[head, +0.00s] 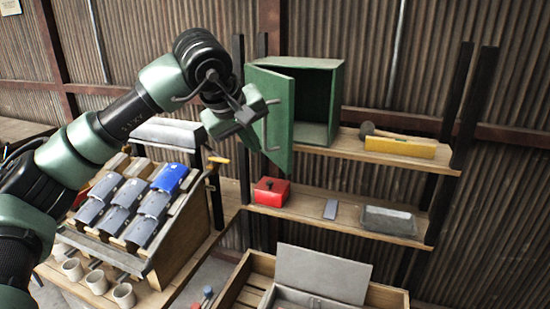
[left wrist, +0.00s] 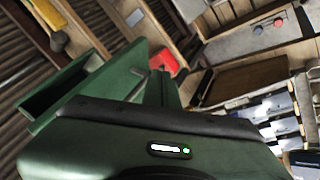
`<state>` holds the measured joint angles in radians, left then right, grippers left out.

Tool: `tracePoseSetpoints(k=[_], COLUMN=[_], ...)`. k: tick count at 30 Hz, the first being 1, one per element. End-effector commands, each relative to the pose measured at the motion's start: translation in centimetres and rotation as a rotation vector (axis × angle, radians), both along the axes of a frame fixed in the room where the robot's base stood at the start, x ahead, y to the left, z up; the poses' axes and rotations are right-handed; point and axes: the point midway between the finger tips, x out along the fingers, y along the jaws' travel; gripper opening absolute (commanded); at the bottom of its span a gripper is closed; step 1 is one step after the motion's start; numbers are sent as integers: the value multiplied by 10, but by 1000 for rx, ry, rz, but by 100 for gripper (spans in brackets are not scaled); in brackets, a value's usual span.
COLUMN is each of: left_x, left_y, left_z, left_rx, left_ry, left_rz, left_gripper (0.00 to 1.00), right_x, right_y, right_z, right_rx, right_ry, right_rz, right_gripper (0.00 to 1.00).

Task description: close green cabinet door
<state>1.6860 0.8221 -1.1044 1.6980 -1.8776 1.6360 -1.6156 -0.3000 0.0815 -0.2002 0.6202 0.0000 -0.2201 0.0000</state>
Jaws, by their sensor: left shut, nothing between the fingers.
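The green cabinet (head: 325,66) stands on the upper shelf with its dark inside showing. Its green door (head: 280,108) is hinged on the left and stands open, swung out toward me. A metal bar handle (head: 271,126) is on the door's outer face. My left gripper (head: 255,113) is shut and empty, just left of the door near the handle. I cannot tell whether it touches the door. The left wrist view shows the door (left wrist: 122,80) just beyond my gripper, with the cabinet's opening at the left. My right gripper is not in view.
A mallet and a yellow level (head: 400,147) lie on the upper shelf right of the cabinet. The lower shelf holds a red box (head: 271,192) and a grey tray (head: 388,221). A sloped rack of grey and blue items (head: 128,205) stands at the left.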

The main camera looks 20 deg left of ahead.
Motion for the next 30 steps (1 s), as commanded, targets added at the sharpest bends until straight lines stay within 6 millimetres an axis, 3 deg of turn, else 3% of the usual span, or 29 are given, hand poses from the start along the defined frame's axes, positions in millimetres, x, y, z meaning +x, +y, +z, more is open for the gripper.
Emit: tracePoseSetpoints(k=[5, 18, 24, 30], left_x=[7, 60, 81, 89], left_y=[7, 3, -18, -24], left_z=[-6, -76, -74, -77], left_rx=[24, 21, 18, 18], left_ry=[4, 6, 2, 2], left_rz=[13, 10, 9, 10], left_gripper=[0, 0, 0, 0], right_x=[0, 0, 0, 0], right_y=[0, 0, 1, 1], right_z=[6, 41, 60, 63], right_rx=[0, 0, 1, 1], right_ry=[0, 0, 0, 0], right_rz=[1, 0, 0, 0], right_gripper=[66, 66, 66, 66])
